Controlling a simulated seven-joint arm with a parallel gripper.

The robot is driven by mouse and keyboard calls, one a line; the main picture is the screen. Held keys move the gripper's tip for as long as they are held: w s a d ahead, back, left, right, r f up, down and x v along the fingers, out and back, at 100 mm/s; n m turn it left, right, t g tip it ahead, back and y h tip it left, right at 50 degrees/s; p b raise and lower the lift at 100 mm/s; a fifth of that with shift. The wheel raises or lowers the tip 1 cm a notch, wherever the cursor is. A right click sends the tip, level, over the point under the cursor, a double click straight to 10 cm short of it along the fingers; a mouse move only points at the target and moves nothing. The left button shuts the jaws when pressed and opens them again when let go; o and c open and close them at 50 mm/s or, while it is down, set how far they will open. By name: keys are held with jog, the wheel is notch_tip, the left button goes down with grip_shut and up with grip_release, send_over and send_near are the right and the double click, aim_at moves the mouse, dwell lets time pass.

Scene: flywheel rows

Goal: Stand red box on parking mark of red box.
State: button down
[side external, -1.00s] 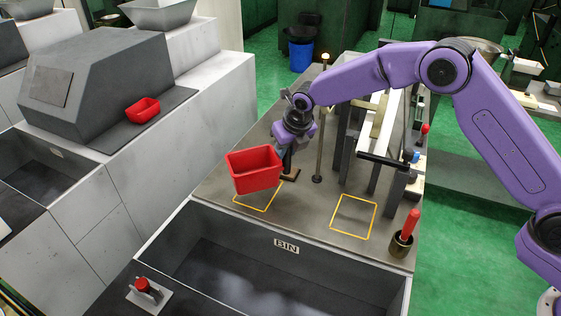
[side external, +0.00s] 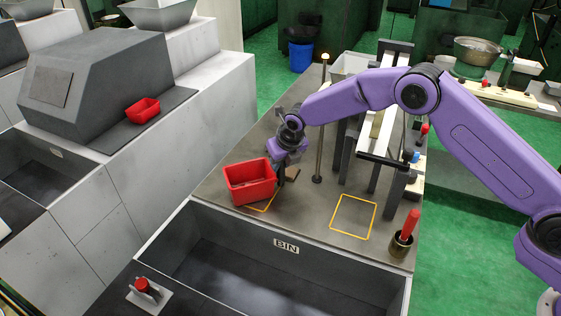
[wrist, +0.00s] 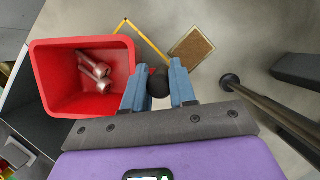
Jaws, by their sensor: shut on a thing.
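The red box (side external: 249,182) is at the left part of the grey bench, over a yellow outlined mark (side external: 264,209) that it mostly covers. In the wrist view the red box (wrist: 84,78) is open-topped, with metal bolts inside. My gripper (wrist: 158,86) is shut on a dark round grip beside the box's right wall. In the side view my gripper (side external: 281,174) is at the box's right side. The box looks roughly level and low over the bench; I cannot tell whether its base touches. A second yellow mark (side external: 348,234) lies empty to the right.
A thin upright post (side external: 319,150) stands right of my gripper. The open bin (side external: 286,246) is in front. A red handle (side external: 411,225) stands in a cup at right.

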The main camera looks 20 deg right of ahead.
jog(key=c, duration=0.9)
grip_release()
jog(key=v, duration=1.2)
jog(key=shift+r, duration=0.1)
jog(key=s+d+r+m+g, duration=0.1)
jog(key=s+d+m, duration=0.6)
jog(key=s, duration=0.7)
jog(key=s+d+r+m+g, duration=0.2)
jog(key=s+d+m, duration=0.6)
jog(key=s, duration=0.6)
jog(key=s+d+r+m+g, duration=0.1)
jog(key=s+d+m, duration=0.6)
jog(key=s+m, duration=0.3)
jog(key=shift+s+d+r, duration=0.1)
jog(key=shift+s, duration=1.1)
jog(key=shift+s+d+r, duration=0.1)
jog(key=shift+s+d, duration=0.05)
jog(key=shift+s, duration=1.05)
